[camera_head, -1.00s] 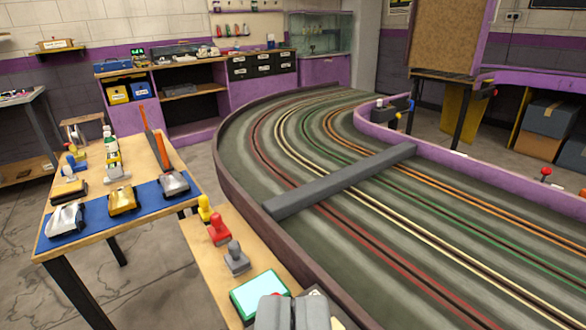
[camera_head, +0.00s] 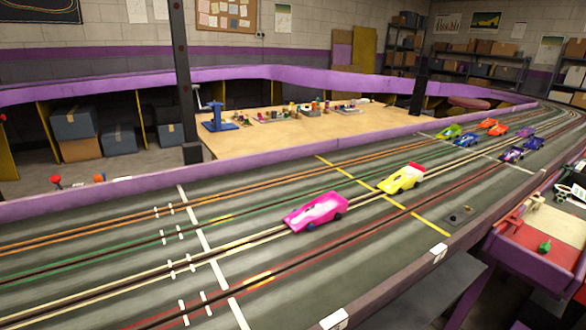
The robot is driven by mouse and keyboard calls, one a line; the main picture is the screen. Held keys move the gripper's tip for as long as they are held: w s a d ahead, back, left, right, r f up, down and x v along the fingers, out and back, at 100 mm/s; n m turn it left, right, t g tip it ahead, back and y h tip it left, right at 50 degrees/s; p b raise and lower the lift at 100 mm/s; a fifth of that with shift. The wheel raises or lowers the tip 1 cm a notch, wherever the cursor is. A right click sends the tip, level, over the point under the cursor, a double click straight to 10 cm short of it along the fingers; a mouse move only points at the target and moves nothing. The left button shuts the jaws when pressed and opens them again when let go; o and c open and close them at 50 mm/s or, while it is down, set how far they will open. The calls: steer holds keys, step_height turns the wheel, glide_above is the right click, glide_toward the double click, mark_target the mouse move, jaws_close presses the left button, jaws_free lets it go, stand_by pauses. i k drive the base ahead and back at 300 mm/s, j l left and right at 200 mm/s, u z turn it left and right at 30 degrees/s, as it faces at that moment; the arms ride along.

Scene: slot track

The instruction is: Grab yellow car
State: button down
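The yellow car (camera_head: 402,178) sits on the slot track (camera_head: 100,300) right of the picture's middle.
Several blue, green and orange cars (camera_head: 467,139) stand farther along the track. A purple wall (camera_head: 380,145) edges the track, with a wooden worktable (camera_head: 280,133) behind it. A dark post (camera_head: 183,90) rises behind the track at left. A red-topped purple bench (camera_head: 525,240) is at right.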

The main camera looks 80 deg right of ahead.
mark_target(408, 177)
steer(key=z, duration=3)
